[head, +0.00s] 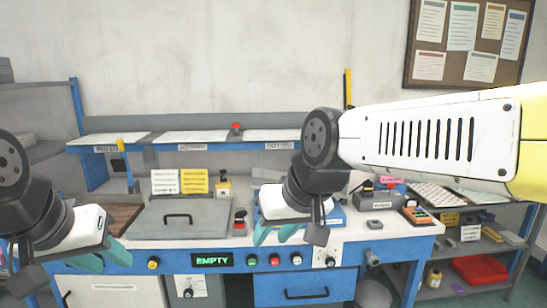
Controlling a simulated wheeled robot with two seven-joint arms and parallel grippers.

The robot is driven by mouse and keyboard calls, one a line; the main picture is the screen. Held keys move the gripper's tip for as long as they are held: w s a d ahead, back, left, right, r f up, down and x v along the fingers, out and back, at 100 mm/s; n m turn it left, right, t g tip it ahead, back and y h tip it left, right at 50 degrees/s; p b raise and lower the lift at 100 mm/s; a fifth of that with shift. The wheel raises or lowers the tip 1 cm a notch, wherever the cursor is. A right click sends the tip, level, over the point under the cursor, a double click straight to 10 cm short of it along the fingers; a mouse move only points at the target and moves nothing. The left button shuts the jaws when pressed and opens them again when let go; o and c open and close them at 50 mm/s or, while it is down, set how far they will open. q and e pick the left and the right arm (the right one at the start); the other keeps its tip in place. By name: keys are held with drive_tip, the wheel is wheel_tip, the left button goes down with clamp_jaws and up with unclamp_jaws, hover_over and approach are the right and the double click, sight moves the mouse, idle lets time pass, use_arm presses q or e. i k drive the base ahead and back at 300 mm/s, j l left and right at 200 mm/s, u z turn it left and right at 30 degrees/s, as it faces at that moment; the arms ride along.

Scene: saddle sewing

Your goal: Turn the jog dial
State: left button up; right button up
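A small black dial on a white plate (330,262) sits at the right end of the bench's blue front panel. A similar dial plate (188,292) is lower, under the panel's left part. The labels are too small to read, so I cannot tell which is the jog dial. My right gripper (276,234) hangs above the panel's front edge, left of the upper dial and apart from it. Its teal fingertips are spread and nothing shows between them. My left gripper (104,258) is at the panel's left end, also with teal fingertips apart and empty.
Several round buttons (275,260) and a green "EMPTY" display (212,260) line the panel. A grey lidded box (180,226) stands on the bench. A grey knob (373,257) sticks out at the right. My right arm hides part of the bench's back right.

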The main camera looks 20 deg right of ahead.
sight(330, 262)
drive_tip(key=l+z, duration=0.1)
drive_tip(key=z, duration=0.25)
drive_tip(key=l+z, duration=0.15)
drive_tip(key=z, duration=0.2)
drive_tip(key=l+z, duration=0.15)
drive_tip(key=z, duration=0.2)
drive_tip(key=k, duration=0.05)
